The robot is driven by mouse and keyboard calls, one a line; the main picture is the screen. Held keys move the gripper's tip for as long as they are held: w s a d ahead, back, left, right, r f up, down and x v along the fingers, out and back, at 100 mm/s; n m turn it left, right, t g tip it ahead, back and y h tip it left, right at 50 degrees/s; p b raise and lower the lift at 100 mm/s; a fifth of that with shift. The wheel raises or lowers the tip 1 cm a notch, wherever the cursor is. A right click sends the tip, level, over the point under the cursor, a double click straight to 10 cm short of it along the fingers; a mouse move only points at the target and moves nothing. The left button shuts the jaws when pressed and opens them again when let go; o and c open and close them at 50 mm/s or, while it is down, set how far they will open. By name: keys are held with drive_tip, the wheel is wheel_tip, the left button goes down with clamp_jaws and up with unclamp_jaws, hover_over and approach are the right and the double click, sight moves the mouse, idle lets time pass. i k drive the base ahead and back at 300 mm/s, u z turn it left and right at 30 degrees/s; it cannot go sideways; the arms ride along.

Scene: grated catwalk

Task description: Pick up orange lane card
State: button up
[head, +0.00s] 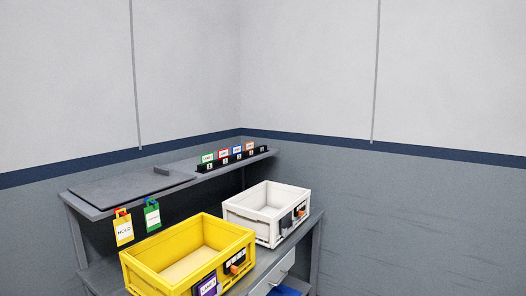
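The orange lane card (250,146) appears to be the rightmost of several small coloured cards standing in a black rack (228,160). The rack sits near the right end of the upper grey shelf (132,186). Only the card's upper part shows above the rack, and its print is too small to read. Green (207,157), red (222,154) and blue (237,150) cards stand to its left. My gripper is not in view.
A yellow bin (245,240) with a purple card (206,286) and a white bin (245,215) stand on the lower bench. Yellow HOLD (124,229) and green (152,216) tags hang from the shelf's front edge. Something blue (285,291) lies lower down.

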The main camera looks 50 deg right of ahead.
sight(249, 146)
drive_tip(key=z, duration=1.45)
